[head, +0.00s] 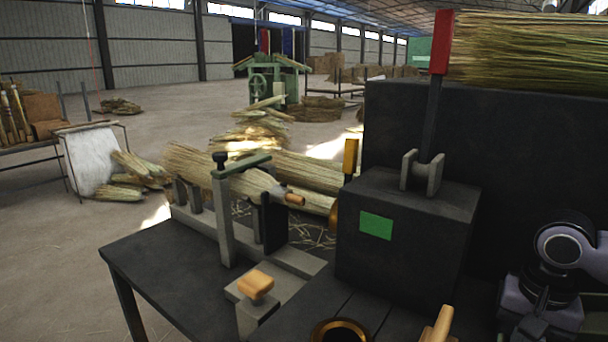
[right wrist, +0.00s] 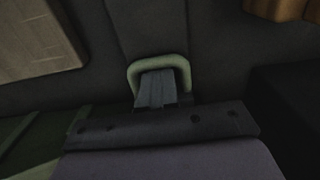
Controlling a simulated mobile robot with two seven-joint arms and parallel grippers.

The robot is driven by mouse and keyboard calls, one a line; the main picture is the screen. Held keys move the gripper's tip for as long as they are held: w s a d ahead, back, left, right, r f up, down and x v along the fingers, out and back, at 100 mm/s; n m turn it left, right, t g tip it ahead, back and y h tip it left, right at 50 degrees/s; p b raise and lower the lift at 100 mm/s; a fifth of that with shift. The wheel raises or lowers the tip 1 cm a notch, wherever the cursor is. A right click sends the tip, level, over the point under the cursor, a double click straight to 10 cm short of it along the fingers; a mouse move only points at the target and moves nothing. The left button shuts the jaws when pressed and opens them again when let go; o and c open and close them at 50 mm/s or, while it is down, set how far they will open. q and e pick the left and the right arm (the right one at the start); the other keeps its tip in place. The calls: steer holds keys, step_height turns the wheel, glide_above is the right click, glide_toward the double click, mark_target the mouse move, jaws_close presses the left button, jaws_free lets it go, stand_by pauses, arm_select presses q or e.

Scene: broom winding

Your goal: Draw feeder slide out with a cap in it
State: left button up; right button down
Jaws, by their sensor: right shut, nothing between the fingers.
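In the right wrist view my right gripper (right wrist: 157,88) is shut, with nothing between its fingers. A pale green U-shaped handle (right wrist: 160,62) frames the fingertips on a dark surface. I cannot tell whether the fingers are inside the loop or only in front of it, or whether they touch it. The handle appears to belong to the feeder slide, whose body I cannot make out. No cap can be made out in a slide. In the head view my right arm is at the lower right, its fingertips not clear. My left gripper is not in view.
A dark machine block (head: 400,235) with a green panel stands on the dark bench (head: 165,265). A broom (head: 255,175) lies in the clamp frame (head: 224,215). A brass-coloured ring (head: 340,327) is cut off at the bottom edge. Straw (head: 530,50) lies on the tall block.

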steer(key=shift+s+a, duration=1.1)
steer(key=shift+s, duration=0.2)
steer(key=shift+s+a, duration=1.05)
steer(key=shift+s, duration=0.25)
steer(key=shift+s+a+b, duration=0.5)
steer(key=shift+s+a, duration=1.2)
steer(key=shift+s, duration=0.3)
step_height(320, 180, up, 8)
steer(key=p, duration=0.5)
steer(key=shift+w+d, duration=0.2)
steer(key=shift+w, duration=0.05)
